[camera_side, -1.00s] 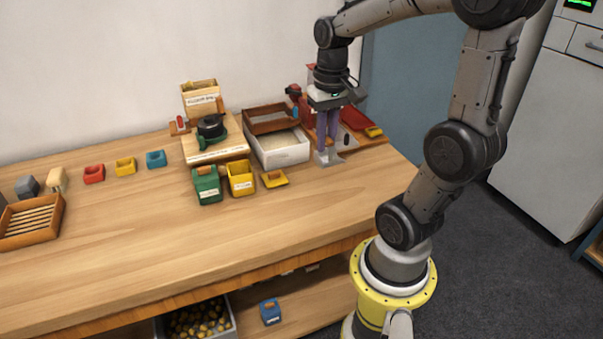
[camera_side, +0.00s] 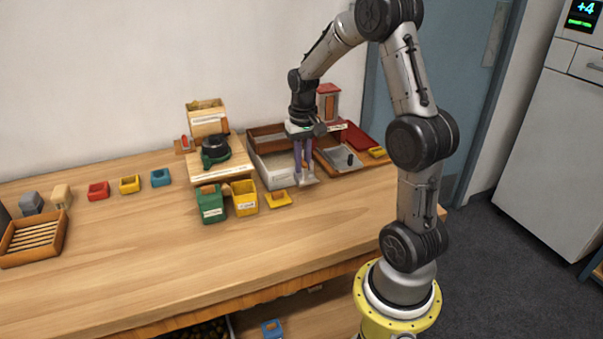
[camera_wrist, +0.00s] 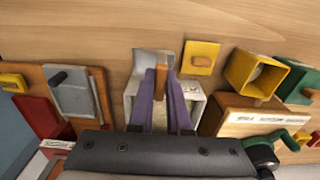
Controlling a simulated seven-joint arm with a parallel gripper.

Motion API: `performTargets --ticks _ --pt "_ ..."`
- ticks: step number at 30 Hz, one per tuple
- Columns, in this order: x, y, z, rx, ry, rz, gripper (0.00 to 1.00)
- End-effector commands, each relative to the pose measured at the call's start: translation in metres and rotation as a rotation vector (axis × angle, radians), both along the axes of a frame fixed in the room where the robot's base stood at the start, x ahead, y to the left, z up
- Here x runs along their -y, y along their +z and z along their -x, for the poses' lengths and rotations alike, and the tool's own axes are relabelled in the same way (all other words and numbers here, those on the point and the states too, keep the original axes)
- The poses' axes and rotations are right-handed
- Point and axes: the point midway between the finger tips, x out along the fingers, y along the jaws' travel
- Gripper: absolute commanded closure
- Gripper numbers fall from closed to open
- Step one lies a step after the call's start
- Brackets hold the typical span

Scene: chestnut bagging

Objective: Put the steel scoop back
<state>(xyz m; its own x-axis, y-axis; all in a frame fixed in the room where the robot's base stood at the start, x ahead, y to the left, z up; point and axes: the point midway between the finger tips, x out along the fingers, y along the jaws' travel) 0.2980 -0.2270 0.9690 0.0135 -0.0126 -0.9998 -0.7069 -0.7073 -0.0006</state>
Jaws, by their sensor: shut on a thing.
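My gripper (camera_side: 304,168), with purple fingers, points down and is shut on the steel scoop (camera_side: 307,180). The scoop's grey metal also shows beyond the fingertips in the wrist view (camera_wrist: 153,60). The fingers hide most of its grip. The scoop is at the front right corner of the white bin (camera_side: 280,178), overlapping its edge in the side view. I cannot tell whether it touches the bin or bench. In the wrist view the white bin (camera_wrist: 196,100) lies behind and around my fingers (camera_wrist: 160,75).
A wooden board with a grey metal plate and black knob (camera_side: 349,159) is right of the bin, with a red tray (camera_side: 358,140) behind. A yellow lid (camera_side: 278,199), yellow box (camera_side: 244,197) and green box (camera_side: 210,204) stand left. The front bench is clear.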

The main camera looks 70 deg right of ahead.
Motion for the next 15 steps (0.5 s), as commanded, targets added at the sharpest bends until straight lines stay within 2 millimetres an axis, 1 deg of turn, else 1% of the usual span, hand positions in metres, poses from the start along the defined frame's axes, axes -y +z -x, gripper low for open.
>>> performTargets --ticks 3,6,9,15 --pt "0.004 -0.010 -0.006 -0.001 0.000 -0.001 1.00" --pt "0.003 -0.025 -0.004 -0.004 0.000 -0.003 1.00" --pt "0.003 -0.035 -0.004 -0.001 0.000 -0.001 1.00" --pt "0.004 -0.038 -0.005 0.000 0.000 0.000 1.00"
